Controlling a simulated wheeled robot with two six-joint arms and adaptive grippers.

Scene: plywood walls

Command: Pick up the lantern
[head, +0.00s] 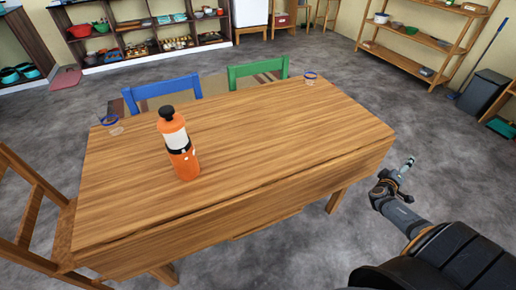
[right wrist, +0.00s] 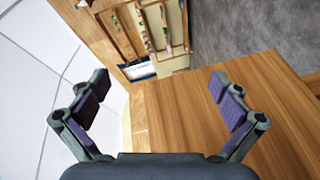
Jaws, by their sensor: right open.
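The lantern (head: 181,150), an orange cylinder with a white band, black strap and black cap, stands upright on the left half of the wooden table (head: 270,140). My right gripper (head: 405,172) is off the table's right edge, well to the right of the lantern and apart from it. In the right wrist view its two fingers (right wrist: 160,88) are spread wide with nothing between them. The lantern does not show in the right wrist view, where the table top (right wrist: 195,125) fills the lower right. My left gripper is not in view.
A blue chair (head: 162,88) and a green chair (head: 258,70) stand behind, and a wooden chair (head: 30,205) at the left. The table top around the lantern is clear.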

